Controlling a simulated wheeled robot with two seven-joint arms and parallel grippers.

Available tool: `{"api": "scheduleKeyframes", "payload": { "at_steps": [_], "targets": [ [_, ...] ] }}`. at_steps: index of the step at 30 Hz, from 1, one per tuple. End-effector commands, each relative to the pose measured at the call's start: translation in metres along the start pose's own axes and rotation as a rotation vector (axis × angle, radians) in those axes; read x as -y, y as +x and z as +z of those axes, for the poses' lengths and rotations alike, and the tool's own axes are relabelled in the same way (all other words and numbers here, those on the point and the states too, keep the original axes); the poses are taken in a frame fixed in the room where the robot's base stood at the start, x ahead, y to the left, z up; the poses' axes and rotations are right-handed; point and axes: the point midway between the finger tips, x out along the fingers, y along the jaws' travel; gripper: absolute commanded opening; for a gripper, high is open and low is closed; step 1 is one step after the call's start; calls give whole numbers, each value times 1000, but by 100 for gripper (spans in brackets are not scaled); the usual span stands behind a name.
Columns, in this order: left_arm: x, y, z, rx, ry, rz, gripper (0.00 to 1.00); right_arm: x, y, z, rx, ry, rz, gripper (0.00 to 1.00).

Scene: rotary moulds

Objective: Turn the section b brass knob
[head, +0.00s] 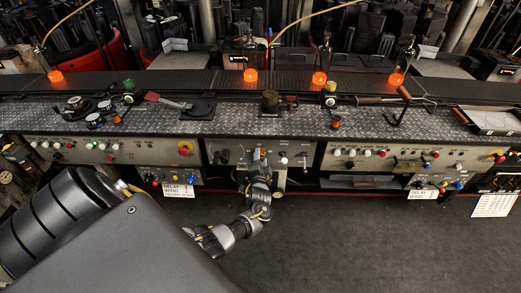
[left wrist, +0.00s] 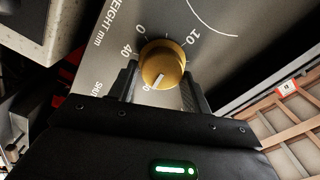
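The brass knob (left wrist: 163,63) shows in the left wrist view on a grey panel with a numbered dial around it. Its pale pointer line is at its lower edge. Lettering beside it reads partly "EIGHT mm". My left gripper (left wrist: 161,86) has one finger on each side of the knob, and both fingers appear to press against its sides. In the head view my left gripper (head: 258,160) is at the front of the middle control panel (head: 230,150); the brass knob cannot be made out there. My right gripper is not in view.
Control panels with coloured buttons (head: 100,150) and (head: 375,158) flank the middle one. The patterned metal counter (head: 230,118) above carries a red-handled tool (head: 165,101) and other tools. Orange lamps (head: 250,76) stand behind. The dark floor (head: 350,240) in front is clear.

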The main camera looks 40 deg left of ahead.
Motion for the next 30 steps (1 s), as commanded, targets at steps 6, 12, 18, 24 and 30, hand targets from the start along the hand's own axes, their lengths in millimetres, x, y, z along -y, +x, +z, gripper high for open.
{"api": "scheduleKeyframes", "payload": {
  "at_steps": [6,12,18,24,30],
  "targets": [
    [1,0,2,4,0,-1,64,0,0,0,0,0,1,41],
    [1,-2,3,5,0,-1,64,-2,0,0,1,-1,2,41],
    [0,-27,3,4,-1,1,64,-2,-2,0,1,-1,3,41],
    [-1,-68,2,3,-2,2,64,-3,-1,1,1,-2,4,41],
    [-1,-97,1,3,-1,0,64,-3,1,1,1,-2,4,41]
  ]
}}
